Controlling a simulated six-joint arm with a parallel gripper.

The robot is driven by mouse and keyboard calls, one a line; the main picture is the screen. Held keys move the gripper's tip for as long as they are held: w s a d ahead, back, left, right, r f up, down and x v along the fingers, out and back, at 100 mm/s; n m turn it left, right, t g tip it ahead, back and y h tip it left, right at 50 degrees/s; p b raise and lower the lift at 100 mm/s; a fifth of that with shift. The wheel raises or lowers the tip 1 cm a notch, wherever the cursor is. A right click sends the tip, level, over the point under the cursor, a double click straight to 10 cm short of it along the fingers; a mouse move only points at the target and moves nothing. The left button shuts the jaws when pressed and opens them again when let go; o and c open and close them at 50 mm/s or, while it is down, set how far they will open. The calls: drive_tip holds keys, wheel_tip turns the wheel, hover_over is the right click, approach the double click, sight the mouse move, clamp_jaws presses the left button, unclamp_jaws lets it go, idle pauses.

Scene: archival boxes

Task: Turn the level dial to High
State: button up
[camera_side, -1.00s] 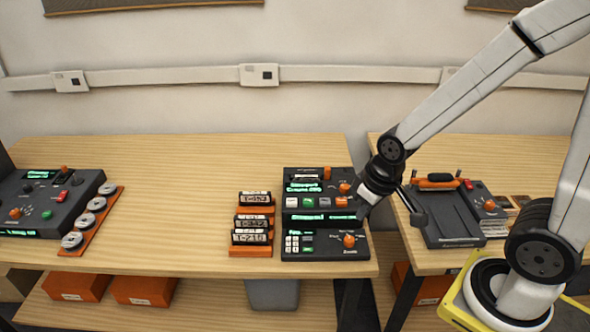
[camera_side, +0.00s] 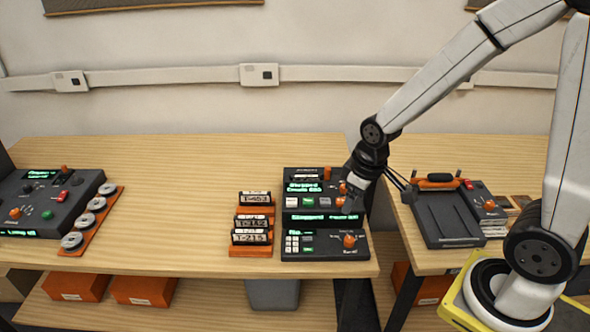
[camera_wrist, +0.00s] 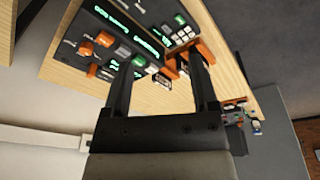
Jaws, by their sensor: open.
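A dark control unit (camera_side: 318,202) with green displays stands near the right end of the middle table. Orange knobs sit along its right side, one at its upper right (camera_side: 344,187) and one on its front part (camera_side: 349,241). The labels are too small to tell which is the level dial. My gripper (camera_side: 347,190) is open, at the unit's upper right edge, partly hiding the knobs. In the wrist view my gripper (camera_wrist: 162,62) has its two fingers apart with nothing held. Orange knobs (camera_wrist: 104,39) show left of the fingers there.
An orange rack (camera_side: 251,250) with labelled cassettes stands left of the unit. Another dark device (camera_side: 445,215) with an orange handle is on the right table, across a gap. A further console (camera_side: 45,200) is at far left. The table between is clear.

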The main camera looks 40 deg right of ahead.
drive_tip(key=w+d+f+n, duration=0.1)
drive_tip(key=w+d+n, duration=0.2)
drive_tip(key=w+d, duration=0.1)
drive_tip(key=w+d+f+n+g, duration=0.1)
drive_tip(key=w+d+f+n, duration=0.1)
drive_tip(key=w+d+n, duration=0.2)
drive_tip(key=w+d+f+n+g, duration=0.1)
drive_tip(key=w+d+f+n, duration=0.1)
drive_tip(key=w+d, duration=0.3)
drive_tip(key=shift+d+f+n, duration=0.1)
drive_tip(key=shift+d+n, duration=0.7)
drive_tip(key=shift+d, duration=0.4)
drive_tip(key=shift+w+d+f+n, duration=0.15)
drive_tip(key=shift+d+f+n, duration=0.1)
drive_tip(key=shift+d+n, duration=0.2)
drive_tip(key=shift+f, duration=3.85)
clamp_jaws()
